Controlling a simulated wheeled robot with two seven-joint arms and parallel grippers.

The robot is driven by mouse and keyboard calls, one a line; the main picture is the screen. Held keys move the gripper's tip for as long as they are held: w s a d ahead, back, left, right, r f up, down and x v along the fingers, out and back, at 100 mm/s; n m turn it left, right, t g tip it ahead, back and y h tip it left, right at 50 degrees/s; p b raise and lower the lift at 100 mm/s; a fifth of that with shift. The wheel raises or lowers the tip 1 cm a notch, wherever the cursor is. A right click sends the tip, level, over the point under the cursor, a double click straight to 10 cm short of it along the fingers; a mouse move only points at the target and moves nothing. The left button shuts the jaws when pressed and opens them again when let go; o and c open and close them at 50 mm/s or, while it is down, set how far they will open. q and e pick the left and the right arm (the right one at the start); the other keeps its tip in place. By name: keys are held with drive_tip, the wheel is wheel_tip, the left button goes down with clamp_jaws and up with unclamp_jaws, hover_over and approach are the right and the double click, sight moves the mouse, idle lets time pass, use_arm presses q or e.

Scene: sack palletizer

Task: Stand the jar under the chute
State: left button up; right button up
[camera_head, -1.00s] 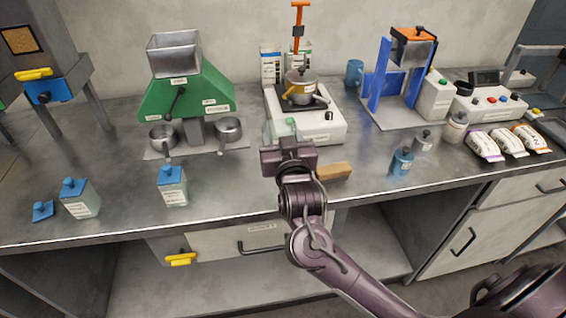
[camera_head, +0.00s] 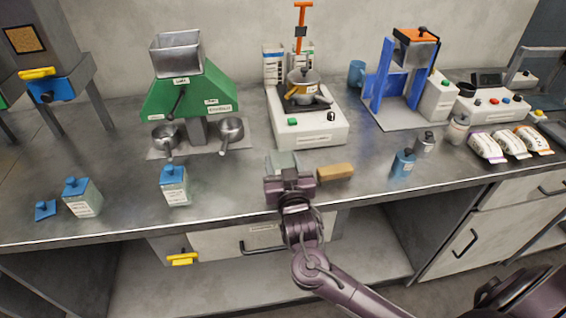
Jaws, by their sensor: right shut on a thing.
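My right gripper (camera_head: 289,180) is over the front of the counter, shut on a pale, see-through jar (camera_head: 282,161). Only the jar's upper part shows behind the jaws; its base is hidden, so I cannot tell whether it touches the counter. A tall grey hopper (camera_head: 35,52) with a blue outlet block (camera_head: 50,88) and a yellow handle stands at the far left; this looks like the chute. My left gripper is not in view.
Two blue-lidded jars (camera_head: 83,198) (camera_head: 174,187) and a loose blue lid (camera_head: 45,210) stand along the front left. A green double-spout machine (camera_head: 190,95) and a white hotplate (camera_head: 310,124) are behind. A tan block (camera_head: 336,172) lies right of my gripper. The counter's left part is mostly clear.

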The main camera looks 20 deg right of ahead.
drive_tip(key=o, duration=1.2)
